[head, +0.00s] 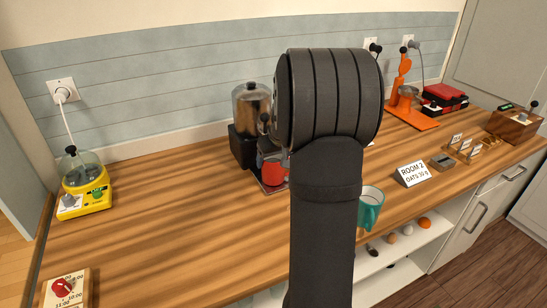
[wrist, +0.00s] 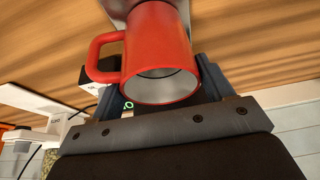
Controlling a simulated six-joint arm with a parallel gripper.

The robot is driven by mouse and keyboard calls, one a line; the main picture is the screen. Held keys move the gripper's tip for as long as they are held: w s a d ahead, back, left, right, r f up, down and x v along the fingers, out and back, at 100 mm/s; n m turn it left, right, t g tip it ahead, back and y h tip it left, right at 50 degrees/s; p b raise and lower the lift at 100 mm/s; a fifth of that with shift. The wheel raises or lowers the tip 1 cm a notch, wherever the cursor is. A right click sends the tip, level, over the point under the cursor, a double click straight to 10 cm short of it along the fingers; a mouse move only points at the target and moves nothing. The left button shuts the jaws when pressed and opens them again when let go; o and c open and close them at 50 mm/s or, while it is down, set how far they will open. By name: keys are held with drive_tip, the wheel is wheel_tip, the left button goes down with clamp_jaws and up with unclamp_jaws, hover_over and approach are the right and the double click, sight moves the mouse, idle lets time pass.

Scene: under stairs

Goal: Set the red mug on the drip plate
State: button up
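The red mug (head: 272,174) shows in the head view at the dispenser's foot, partly hidden by my arm. It also shows large in the wrist view (wrist: 160,45), its rim toward the camera and its handle to the left. My gripper (wrist: 158,65) has a finger on each side of the mug and appears closed on it; the fingers are hidden in the head view. The drip plate (head: 268,189) lies under the mug in front of the dispenser (head: 250,105). I cannot tell whether the mug touches it.
A teal mug (head: 371,207) stands at the counter's front edge, right of my arm. A yellow appliance (head: 84,190) and a dial box (head: 66,290) are at left.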

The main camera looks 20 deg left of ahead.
drive_tip(key=o, duration=0.3)
drive_tip(key=shift+r, duration=0.15)
drive_tip(key=v, duration=1.2)
drive_tip(key=x, duration=1.2)
drive_tip(key=shift+s+d+r, duration=0.15)
drive_tip(key=shift+r, duration=0.15)
drive_tip(key=shift+o, duration=0.9)
